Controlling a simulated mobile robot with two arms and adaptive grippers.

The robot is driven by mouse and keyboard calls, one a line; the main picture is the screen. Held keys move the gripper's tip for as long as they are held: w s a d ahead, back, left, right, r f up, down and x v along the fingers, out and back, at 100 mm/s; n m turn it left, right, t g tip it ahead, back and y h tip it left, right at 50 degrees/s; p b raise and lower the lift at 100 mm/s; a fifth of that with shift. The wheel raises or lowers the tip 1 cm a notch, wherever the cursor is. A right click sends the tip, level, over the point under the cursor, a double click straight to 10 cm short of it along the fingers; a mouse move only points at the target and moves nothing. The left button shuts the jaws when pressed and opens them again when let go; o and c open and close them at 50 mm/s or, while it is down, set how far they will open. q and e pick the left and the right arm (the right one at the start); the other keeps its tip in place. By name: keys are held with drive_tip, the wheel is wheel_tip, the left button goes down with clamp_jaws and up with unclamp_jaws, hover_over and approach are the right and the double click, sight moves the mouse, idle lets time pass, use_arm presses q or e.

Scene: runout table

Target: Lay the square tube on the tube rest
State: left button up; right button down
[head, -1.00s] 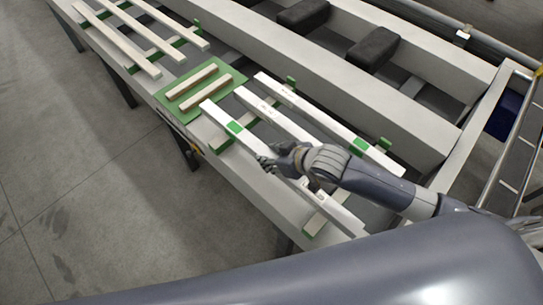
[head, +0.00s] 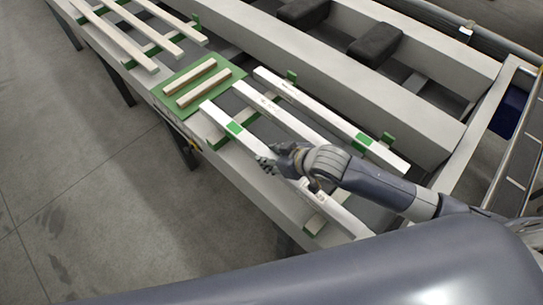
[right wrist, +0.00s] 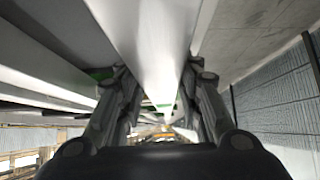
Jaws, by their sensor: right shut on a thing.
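My right gripper (head: 272,163) is shut on the nearest of three long white square tubes (head: 256,143), around its middle. This tube has a green band near its far end and runs along the table's near edge. It also shows in the right wrist view (right wrist: 155,45), between the two fingers of my right gripper (right wrist: 160,100). A green mat with two pale wooden bars, which looks like the tube rest (head: 222,88), lies just beyond the tube's far end. I cannot tell whether the tube touches the green supports beneath it. My left gripper is not in view.
Two more white tubes (head: 270,105) lie beside the held one, on the table's inner side. Several pale bars (head: 120,38) lie past the mat. Two dark blocks (head: 375,45) sit on the grey frame. Open concrete floor (head: 80,190) is at left.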

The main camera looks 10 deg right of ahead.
drive_tip(key=shift+f, duration=0.3)
drive_tip(key=c, duration=1.1)
unclamp_jaws()
drive_tip(key=shift+o, duration=0.2)
drive_tip(key=shift+s+f, duration=0.1)
drive_tip(key=shift+f, duration=0.1)
drive_tip(key=v, duration=1.2)
drive_tip(key=shift+r, duration=0.2)
drive_tip(key=o, duration=1.1)
drive_tip(key=shift+c, duration=0.2)
